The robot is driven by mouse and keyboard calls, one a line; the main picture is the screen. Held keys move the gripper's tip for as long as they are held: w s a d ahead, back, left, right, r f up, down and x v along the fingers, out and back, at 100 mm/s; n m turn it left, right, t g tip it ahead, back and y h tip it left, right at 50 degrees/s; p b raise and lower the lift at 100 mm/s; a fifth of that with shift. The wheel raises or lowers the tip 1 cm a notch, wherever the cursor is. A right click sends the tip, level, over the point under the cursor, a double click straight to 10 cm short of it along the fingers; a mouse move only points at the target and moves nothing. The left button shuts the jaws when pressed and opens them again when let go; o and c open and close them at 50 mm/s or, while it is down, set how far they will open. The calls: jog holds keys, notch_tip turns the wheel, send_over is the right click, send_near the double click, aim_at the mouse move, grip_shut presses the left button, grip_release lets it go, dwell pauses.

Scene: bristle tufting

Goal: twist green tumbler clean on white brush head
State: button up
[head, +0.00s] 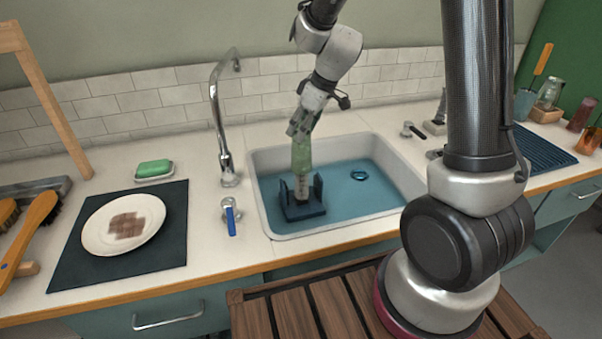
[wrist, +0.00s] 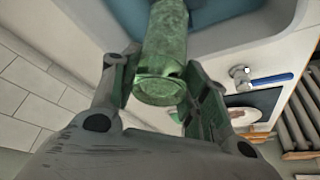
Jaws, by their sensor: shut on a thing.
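The green tumbler (head: 301,153) is held in my gripper (head: 300,130) over the sink. In the wrist view the tumbler (wrist: 163,50) looks cloudy and mottled, with its base between my gripper's fingers (wrist: 155,88). A brush unit with a dark base (head: 303,209) stands in the sink, with dark upright brushes at its sides. Its pale middle brush head (head: 301,187) is directly below the tumbler. The tumbler's lower end is at or just above this head; I cannot tell whether they touch.
The sink (head: 262,207) has a blue floor with a dark ring (head: 358,174). A tap (head: 222,130) and a blue-handled valve (head: 230,218) stand left of it. A soiled plate (head: 100,224) lies on a dark mat (head: 165,258). More glassware (head: 583,113) stands far right.

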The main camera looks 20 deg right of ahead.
jog(key=shift+r, duration=2.5)
